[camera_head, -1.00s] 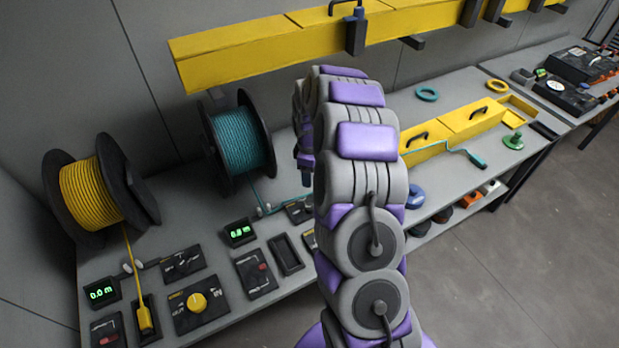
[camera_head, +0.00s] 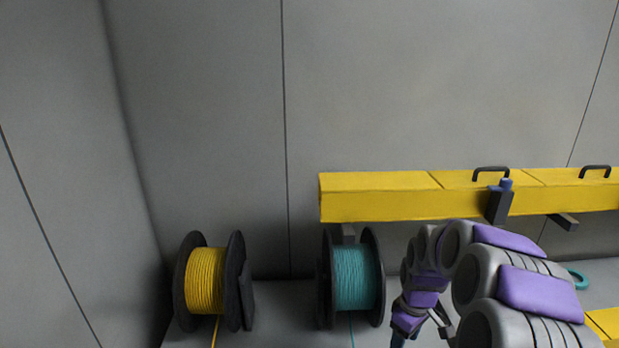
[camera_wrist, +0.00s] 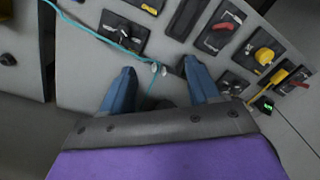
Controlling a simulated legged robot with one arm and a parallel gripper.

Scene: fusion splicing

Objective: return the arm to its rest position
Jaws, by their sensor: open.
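My arm, grey with purple panels, rises at the lower right of the head view, bent with its forearm hanging down. My gripper (camera_wrist: 158,80) shows in the wrist view with its two blue fingers spread apart and nothing held between them. It points down at the bench (camera_wrist: 85,75). In the head view the wrist is partly cut off at the bottom edge.
A yellow spool (camera_head: 205,281) and a teal spool (camera_head: 355,277) stand left of my arm. A yellow overhead duct (camera_head: 380,196) runs along the wall behind it. Tool panels (camera_wrist: 222,28) and a yellow knob (camera_wrist: 264,56) lie on the bench at right in the wrist view.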

